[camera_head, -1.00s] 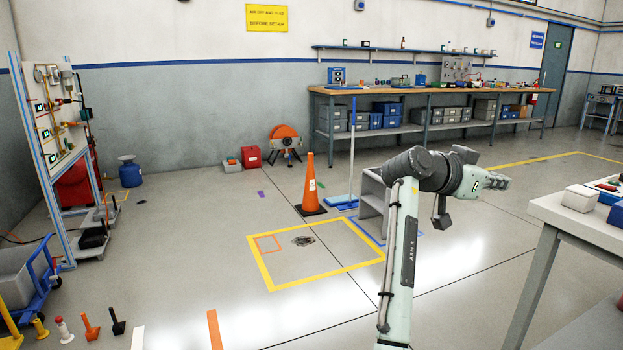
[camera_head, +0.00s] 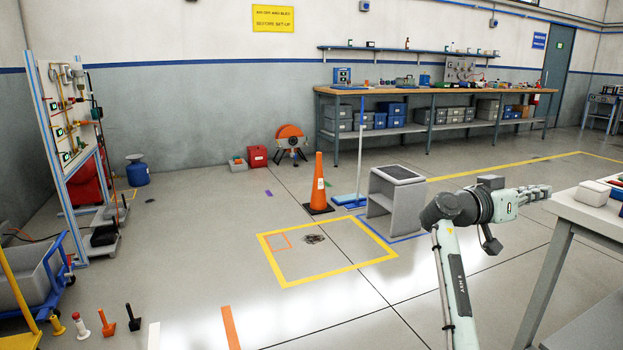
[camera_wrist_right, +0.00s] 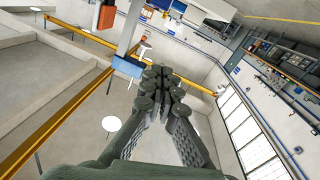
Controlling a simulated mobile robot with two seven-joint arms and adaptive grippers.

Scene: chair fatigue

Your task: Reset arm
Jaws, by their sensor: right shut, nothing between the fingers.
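My right arm rises from the lower right of the head view. Its gripper (camera_head: 538,193) points right, toward the white table (camera_head: 585,219), and its fingers are close together. In the right wrist view the gripper (camera_wrist_right: 164,78) fills the lower middle, with the fingertips together and nothing between them. My left gripper is in neither view.
A grey box-like stand (camera_head: 395,196) stands just left of my right arm. An orange cone (camera_head: 318,183) is beside a yellow floor square (camera_head: 340,277). A long workbench (camera_head: 440,91) lines the back wall. A blue cart (camera_head: 50,270) is at the left. The floor between is mostly clear.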

